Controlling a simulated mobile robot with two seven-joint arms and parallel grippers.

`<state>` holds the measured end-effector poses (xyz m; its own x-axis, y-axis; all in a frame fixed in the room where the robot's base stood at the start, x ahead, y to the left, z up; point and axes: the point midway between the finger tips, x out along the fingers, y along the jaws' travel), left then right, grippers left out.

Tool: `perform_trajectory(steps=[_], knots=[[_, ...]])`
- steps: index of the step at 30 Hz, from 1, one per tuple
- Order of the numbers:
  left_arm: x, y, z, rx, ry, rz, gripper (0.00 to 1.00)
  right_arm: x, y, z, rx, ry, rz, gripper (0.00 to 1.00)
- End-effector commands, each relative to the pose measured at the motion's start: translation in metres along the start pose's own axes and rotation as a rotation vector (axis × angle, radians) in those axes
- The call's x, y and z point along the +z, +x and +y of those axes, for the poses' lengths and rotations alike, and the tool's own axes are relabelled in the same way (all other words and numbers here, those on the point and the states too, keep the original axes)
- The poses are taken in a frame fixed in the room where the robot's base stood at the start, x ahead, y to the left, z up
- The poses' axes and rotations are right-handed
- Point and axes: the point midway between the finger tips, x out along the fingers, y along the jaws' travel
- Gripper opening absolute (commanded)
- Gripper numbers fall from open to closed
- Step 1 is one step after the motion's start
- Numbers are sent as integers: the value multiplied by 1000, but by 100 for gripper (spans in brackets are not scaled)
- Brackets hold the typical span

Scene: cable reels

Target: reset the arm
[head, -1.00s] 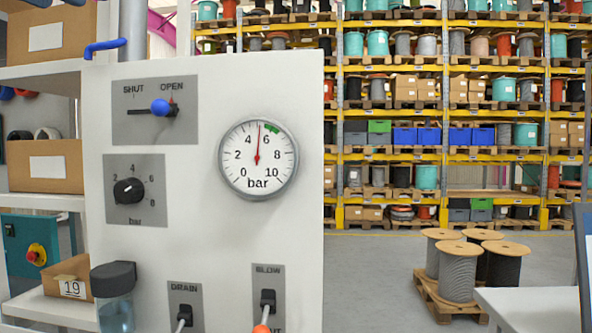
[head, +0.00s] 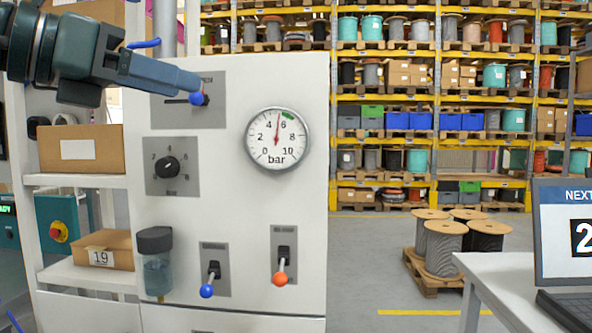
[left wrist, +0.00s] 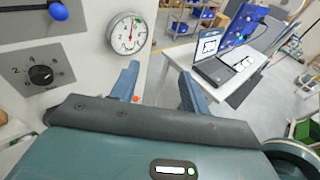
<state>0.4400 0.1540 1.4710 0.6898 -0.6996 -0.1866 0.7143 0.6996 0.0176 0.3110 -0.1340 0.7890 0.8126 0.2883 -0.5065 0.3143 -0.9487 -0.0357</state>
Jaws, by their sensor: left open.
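My left gripper (head: 198,84) reaches in from the upper left of the head view, in front of the white panel (head: 225,155). In the left wrist view its two fingers (left wrist: 160,86) stand apart with nothing between them. The SHUT/OPEN lever's blue knob (head: 197,99) appears just below the fingertips in the head view. In the left wrist view this knob (left wrist: 58,12) lies well left of the fingers, apart from them. The gripper hides much of the lever's label. My right gripper is in neither view.
The panel carries a gauge (head: 277,139) reading between 4 and 6 bar, a black dial (head: 167,168), and drain (head: 206,291) and blow (head: 279,280) levers. A table with a laptop (head: 565,235) stands right. Cable reels (head: 443,248) sit on a floor pallet behind.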

Motion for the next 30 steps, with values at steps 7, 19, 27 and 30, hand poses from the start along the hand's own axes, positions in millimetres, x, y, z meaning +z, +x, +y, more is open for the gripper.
perform_trajectory(steps=[7, 19, 27, 30], knots=[[-80, 82, -42, -463, -350, 5, 46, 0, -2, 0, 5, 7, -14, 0], [-185, 131, -44, -838, -1281, -234, 46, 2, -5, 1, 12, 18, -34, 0], [-312, 146, -5, -688, -2028, -469, 46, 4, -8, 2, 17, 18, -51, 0], [-378, 144, 1, -539, -2303, -553, 46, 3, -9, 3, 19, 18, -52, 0]])
